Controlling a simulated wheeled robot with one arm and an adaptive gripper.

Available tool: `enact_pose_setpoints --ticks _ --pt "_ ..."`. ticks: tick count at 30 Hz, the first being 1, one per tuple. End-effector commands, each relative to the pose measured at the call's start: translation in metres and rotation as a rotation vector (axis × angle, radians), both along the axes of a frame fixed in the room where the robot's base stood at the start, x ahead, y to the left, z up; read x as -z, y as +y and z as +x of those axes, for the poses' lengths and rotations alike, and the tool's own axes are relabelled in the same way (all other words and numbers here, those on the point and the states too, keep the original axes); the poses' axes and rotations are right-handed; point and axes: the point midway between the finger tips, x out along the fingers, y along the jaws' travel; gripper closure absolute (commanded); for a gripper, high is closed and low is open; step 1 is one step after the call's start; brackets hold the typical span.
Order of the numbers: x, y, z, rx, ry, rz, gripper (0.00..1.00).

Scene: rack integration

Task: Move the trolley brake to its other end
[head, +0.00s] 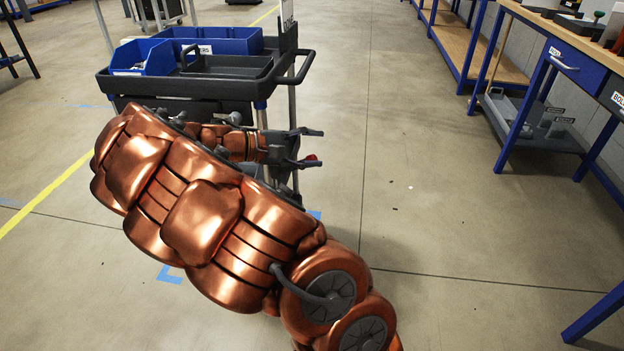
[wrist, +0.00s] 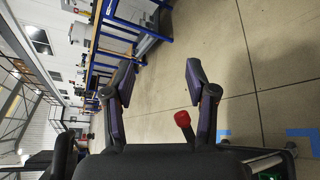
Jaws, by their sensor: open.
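The trolley (head: 190,85) stands in the upper left of the head view, partly hidden behind my copper arm. A red-tipped lever, which looks like the trolley brake (wrist: 183,119), shows in the wrist view between my fingers, closer to the right one. In the head view only a small red spot of the brake (head: 311,157) shows by the lower finger. My gripper (head: 320,147) is open beside the trolley; in the wrist view its fingers (wrist: 160,68) are spread with nothing gripped. Whether a finger touches the brake I cannot tell. The lever's base is hidden.
Blue bins (head: 222,40) and a dark tray sit on the trolley's top, with a push handle (head: 296,68) at its right. Blue-framed workbenches (head: 560,60) line the right side. The floor (head: 430,220) between trolley and benches is clear.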

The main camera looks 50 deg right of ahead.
Motion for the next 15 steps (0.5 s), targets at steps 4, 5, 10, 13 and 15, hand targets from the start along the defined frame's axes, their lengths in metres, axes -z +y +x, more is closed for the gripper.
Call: enact_pose_setpoints --ticks 4,5,10,13,15 --pt "0.059 -0.010 0.043 -0.079 0.090 -0.088 0.43" --pt "0.067 -0.011 0.050 -0.093 0.107 -0.101 0.43" --pt "0.104 -0.011 0.085 -0.166 0.169 -0.160 0.43" --pt "0.115 -0.010 0.096 -0.192 0.188 -0.179 0.43" --pt "0.119 -0.011 0.100 -0.202 0.195 -0.187 0.43"
